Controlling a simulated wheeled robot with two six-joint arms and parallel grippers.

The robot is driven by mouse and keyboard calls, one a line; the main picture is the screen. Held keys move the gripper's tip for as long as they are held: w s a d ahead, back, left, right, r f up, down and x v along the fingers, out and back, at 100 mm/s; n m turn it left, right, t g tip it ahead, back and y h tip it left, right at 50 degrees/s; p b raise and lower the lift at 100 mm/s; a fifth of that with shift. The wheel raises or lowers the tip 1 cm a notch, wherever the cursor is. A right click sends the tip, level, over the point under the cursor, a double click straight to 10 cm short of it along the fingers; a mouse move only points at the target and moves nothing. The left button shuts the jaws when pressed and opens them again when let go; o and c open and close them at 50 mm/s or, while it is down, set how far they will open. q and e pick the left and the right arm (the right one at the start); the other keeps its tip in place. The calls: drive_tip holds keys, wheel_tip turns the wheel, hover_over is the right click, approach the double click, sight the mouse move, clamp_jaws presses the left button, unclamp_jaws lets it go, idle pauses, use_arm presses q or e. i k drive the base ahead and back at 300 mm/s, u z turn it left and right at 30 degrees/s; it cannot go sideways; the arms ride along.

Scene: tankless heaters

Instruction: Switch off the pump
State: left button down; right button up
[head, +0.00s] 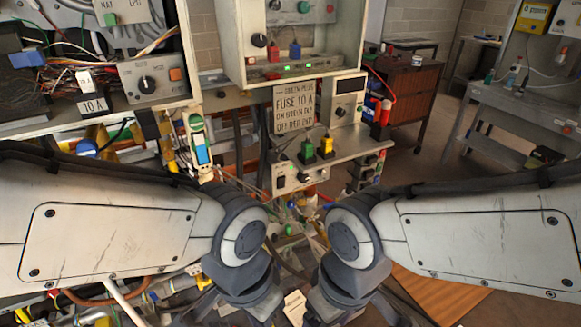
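I cannot tell which device is the pump; no label naming it is readable. A sign (294,107) reads roughly "green plug, fuse 10 A, on green, off red". Below it a green plug (307,152) and a yellow plug (327,147) stand on a shelf unit (345,150) with sockets on its front. Right of the sign is a white box (348,100) with a black knob and dark display. My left arm (240,240) and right arm (350,240) reach in low and point down, short of the shelf. Their fingertips are not clearly visible.
A grey panel (153,79) with a black knob and orange button is at upper left, beside wires and a "10 A" tag (93,106). A cabinet (300,72) with green lights holds red and blue plugs. A brown cabinet (408,95) and grey bench (520,110) stand right.

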sight(281, 180)
drive_tip(key=u, duration=0.55)
drive_tip(key=k, duration=1.35)
drive_tip(key=u, duration=0.15)
drive_tip(key=i, duration=0.35)
drive_tip(key=z, duration=0.85)
drive_tip(key=i, duration=1.45)
drive_tip(key=u, duration=0.5)
